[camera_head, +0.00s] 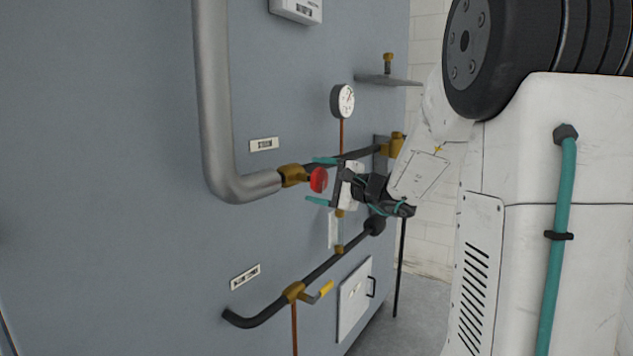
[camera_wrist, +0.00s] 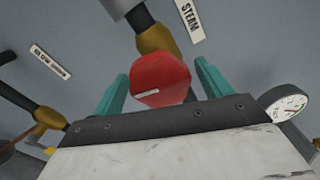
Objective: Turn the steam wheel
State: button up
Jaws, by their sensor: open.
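The red steam wheel (camera_head: 319,180) sits on a brass valve (camera_head: 292,175) at the end of the thick grey pipe, below the STEAM label (camera_head: 264,144). In the wrist view the wheel (camera_wrist: 160,79) lies between the two teal fingers of my gripper (camera_wrist: 160,85). In the head view my gripper (camera_head: 321,180) points left at the wheel, one finger above it and one below. The fingers are open, with a gap visible on each side of the wheel in the wrist view. Part of the wheel's near edge is hidden by the gripper's dark plate.
A lower black pipe (camera_head: 318,271) carries a valve with a yellow handle (camera_head: 326,288). A white hatch (camera_head: 354,298) is below right. The grey panel left of the thick pipe is clear.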

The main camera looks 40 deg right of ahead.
aim_at(324, 181)
jog(key=v, duration=0.7)
dwell(0.4)
jog(key=s+a+f+n+g, duration=0.5)
jog(key=s+a+f+g, duration=0.15)
jog(key=s+a, duration=0.2)
jog(key=s+a+f+n+g, duration=0.4)
jog(key=s+a+f+g, duration=0.2)
jog(key=s+a+g, duration=0.3)
jog(key=s+a+n+h, duration=0.4)
jog(key=s+n+h, duration=0.2)
jog(key=s+n, duration=0.2)
jog(key=shift+s+a+r+n, duration=0.3)
jog(key=shift+s+a, duration=0.05)
jog(key=shift+s, duration=0.75)
